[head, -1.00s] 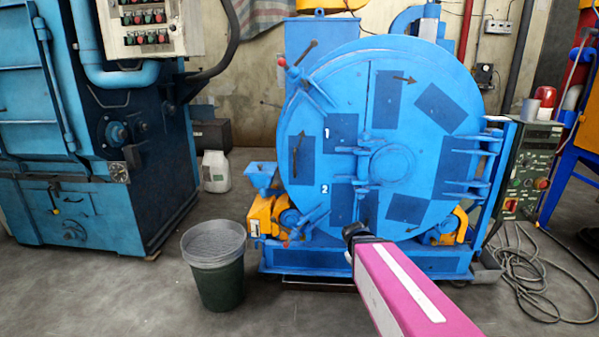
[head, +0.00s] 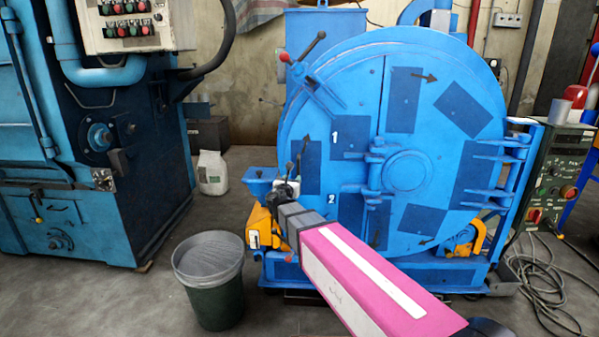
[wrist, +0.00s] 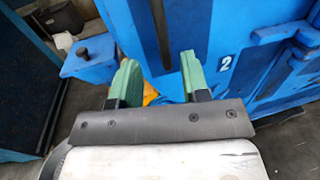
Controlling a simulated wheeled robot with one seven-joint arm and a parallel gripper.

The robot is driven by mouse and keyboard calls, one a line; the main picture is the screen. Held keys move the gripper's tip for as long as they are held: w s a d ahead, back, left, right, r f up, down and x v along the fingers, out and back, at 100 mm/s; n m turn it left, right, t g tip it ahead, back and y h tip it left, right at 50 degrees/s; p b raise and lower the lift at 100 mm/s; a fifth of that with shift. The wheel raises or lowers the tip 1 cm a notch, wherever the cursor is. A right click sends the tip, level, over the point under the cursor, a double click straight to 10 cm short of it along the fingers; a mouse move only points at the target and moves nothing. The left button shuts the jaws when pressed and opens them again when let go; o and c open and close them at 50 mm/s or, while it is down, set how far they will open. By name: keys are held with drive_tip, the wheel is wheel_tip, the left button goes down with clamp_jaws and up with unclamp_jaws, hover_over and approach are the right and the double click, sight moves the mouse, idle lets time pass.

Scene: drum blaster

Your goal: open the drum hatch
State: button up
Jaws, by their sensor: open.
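The drum hatch (head: 455,150) is the large round blue door of the drum machine, facing me, and it looks closed. Hinge brackets (head: 497,170) sit at its right edge. A clamp handle with a red knob (head: 322,35) sticks out at its upper left. A dark upright handle (head: 302,150) stands at the left edge near the labels 1 and 2. My gripper (head: 287,188) is in front of the drum's lower left, just below that handle. In the wrist view my gripper (wrist: 158,78) has two green fingers apart with nothing between them. My arm hides the lower left clamp.
A blue box-shaped part (wrist: 88,58) juts out left of my gripper in the wrist view. A dark green bin (head: 215,300) stands on the floor at the lower left. A control box (head: 555,170) and loose cables (head: 540,280) are at the right. Open floor lies between the bin and the left machine (head: 80,150).

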sight(298, 173)
drive_tip(key=x, duration=1)
drive_tip(key=shift+w+d, duration=0.15)
drive_tip(key=shift+w, duration=0.1)
drive_tip(key=shift+s, duration=0.1)
clamp_jaws()
